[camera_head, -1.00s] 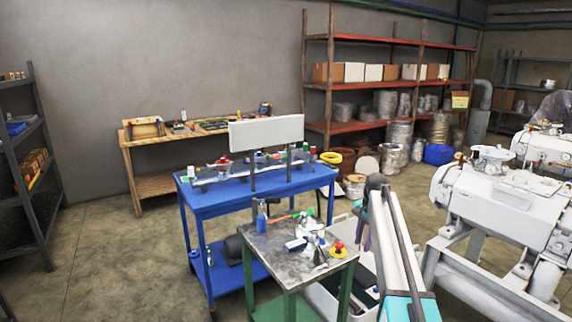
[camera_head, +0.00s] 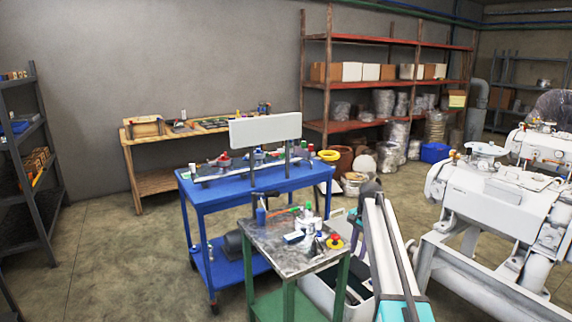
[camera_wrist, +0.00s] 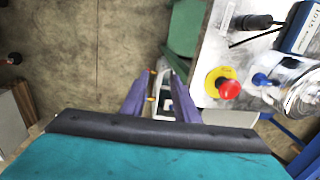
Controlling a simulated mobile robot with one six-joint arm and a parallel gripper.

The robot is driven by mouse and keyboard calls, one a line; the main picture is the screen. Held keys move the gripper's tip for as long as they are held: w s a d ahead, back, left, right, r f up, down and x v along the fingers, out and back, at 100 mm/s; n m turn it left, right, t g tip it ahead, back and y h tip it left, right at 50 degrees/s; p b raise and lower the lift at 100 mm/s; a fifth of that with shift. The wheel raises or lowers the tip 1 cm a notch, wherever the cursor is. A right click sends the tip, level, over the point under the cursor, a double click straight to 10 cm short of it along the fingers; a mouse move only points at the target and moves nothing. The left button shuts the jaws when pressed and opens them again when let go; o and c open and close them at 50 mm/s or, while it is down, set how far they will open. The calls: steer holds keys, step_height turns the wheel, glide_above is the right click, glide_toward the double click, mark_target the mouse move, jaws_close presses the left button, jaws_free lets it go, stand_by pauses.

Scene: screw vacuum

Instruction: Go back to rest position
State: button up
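My arm (camera_head: 385,255) rises from the bottom right of the head view, beside the small green-legged table, and its dark joint is at the top. In the wrist view the two purple fingers of my gripper (camera_wrist: 158,85) stand apart with a gap between them. No object shows held between them. A white bin with unclear contents shows through the gap, below the fingers. The fingertips are hard to make out in the head view, behind my arm.
The small metal-topped table (camera_head: 275,246) holds a red and yellow button (camera_head: 335,241), bottles and tools. A blue cart (camera_head: 230,195) stands behind it. White machines (camera_head: 490,200) stand at the right. Open floor (camera_head: 110,260) lies at the left.

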steer(key=s+a+f+n+g, duration=0.15)
steer(key=s+a+f, duration=0.25)
steer(key=s+f, duration=1)
steer(key=s+a+f+g, duration=0.35)
steer(key=s+f, duration=0.55)
steer(key=f, duration=0.9)
steer(key=s+f+n, duration=0.3)
steer(key=s, duration=0.9)
steer(key=s+a+f+n, duration=0.1)
steer(key=s+f+n, duration=0.2)
steer(key=s, duration=1)
steer(key=s+a+f+n+g, duration=0.1)
steer(key=s+f+n, duration=0.3)
steer(key=s, duration=0.8)
steer(key=shift+s+a+f+h, duration=0.2)
steer(key=shift+s+h, duration=0.15)
steer(key=shift+h, duration=0.05)
steer(key=shift+s, duration=0.1)
